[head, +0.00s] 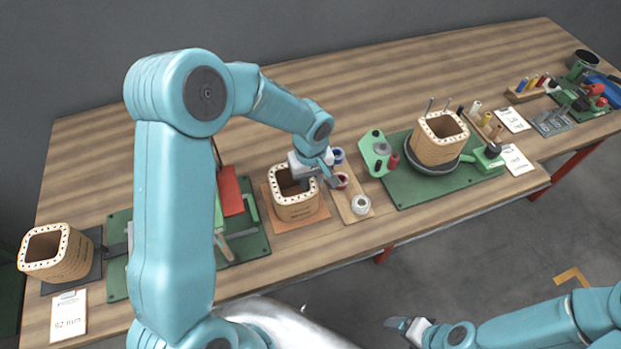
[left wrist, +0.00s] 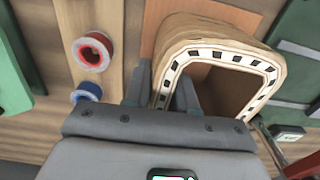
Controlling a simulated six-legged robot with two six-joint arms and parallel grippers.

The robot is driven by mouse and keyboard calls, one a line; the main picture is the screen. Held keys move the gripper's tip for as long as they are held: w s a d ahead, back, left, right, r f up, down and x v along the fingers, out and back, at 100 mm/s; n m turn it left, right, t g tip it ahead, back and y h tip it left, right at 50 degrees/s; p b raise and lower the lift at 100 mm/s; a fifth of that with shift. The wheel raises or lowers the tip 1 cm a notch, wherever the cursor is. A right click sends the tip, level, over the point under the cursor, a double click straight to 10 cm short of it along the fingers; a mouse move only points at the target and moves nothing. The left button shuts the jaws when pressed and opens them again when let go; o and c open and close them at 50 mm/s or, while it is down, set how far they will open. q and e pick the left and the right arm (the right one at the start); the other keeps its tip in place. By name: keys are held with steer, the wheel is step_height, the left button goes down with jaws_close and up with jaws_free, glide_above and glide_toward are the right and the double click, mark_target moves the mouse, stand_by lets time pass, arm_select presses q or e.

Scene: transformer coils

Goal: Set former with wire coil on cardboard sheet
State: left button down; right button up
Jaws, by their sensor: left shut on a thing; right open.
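A tan square former (head: 297,212) with a rim of dark slots stands upright over the orange-brown cardboard sheet (head: 279,222). It looks down on the sheet, but its underside is hidden. My left gripper (head: 318,176) is shut on the former's right wall. In the left wrist view the fingers (left wrist: 163,95) straddle the wall of the former (left wrist: 235,50), and part of the cardboard sheet (left wrist: 158,15) shows beyond it. I cannot make out the wire coil. My right gripper (head: 407,326) is open and empty, low in front of the table over the floor.
A wooden strip (head: 348,199) with several wire spools stands close to the right of the cardboard. A second former (head: 440,148) sits on a green winding stand at right. A third former (head: 65,258) stands at far left. A green board with a red block (head: 230,190) is left.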

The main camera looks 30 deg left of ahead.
arm_select(q)
steer(key=shift+f, duration=0.1)
steer(key=c, duration=0.9)
jaws_free()
steer(key=shift+r, duration=0.3)
step_height(320, 180, up, 12)
steer(key=shift+f+b, duration=0.1)
steer(key=shift+b, duration=0.35)
